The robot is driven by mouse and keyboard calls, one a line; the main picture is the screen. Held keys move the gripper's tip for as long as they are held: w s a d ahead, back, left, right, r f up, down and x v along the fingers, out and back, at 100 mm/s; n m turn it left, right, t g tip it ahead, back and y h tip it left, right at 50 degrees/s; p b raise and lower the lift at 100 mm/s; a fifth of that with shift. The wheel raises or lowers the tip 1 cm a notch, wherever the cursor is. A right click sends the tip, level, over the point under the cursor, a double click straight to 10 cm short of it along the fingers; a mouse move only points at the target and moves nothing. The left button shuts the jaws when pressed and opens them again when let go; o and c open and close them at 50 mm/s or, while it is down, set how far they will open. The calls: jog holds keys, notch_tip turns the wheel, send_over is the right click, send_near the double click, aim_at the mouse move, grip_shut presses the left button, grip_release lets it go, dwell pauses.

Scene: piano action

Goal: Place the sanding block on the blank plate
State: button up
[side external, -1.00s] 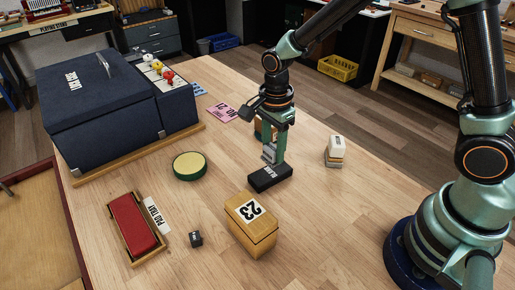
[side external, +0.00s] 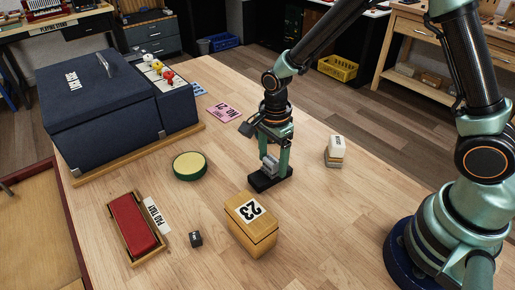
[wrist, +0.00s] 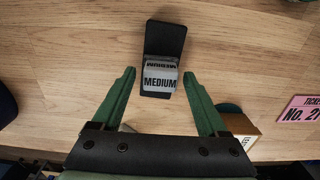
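The sanding block is a grey block marked MEDIUM (wrist: 160,78). It stands on the near end of the black plate (wrist: 165,38) in the wrist view, with the plate's other end bare. In the side external view the block (side external: 269,165) shows on the plate (side external: 259,185), partly hidden by my gripper. My gripper (wrist: 159,73) is open. Its two green fingers stand on either side of the block, with a visible gap on each side. In the side view my gripper (side external: 275,165) points down over the plate.
A wooden box marked 23 (side external: 252,222) stands in front of the plate. A pale block (side external: 336,150) stands to the right.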

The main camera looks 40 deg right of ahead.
aim_at(273, 158)
notch_tip(273, 158, up, 11)
jog(key=s+d+r+n+t, duration=0.5)
jog(key=s+d+r+n, duration=0.4)
jog(key=n, duration=0.9)
jog(key=shift+s+r+t, duration=0.25)
jog(key=shift+r+t, duration=0.05)
jog(key=shift+r, duration=0.35)
dwell(0.4)
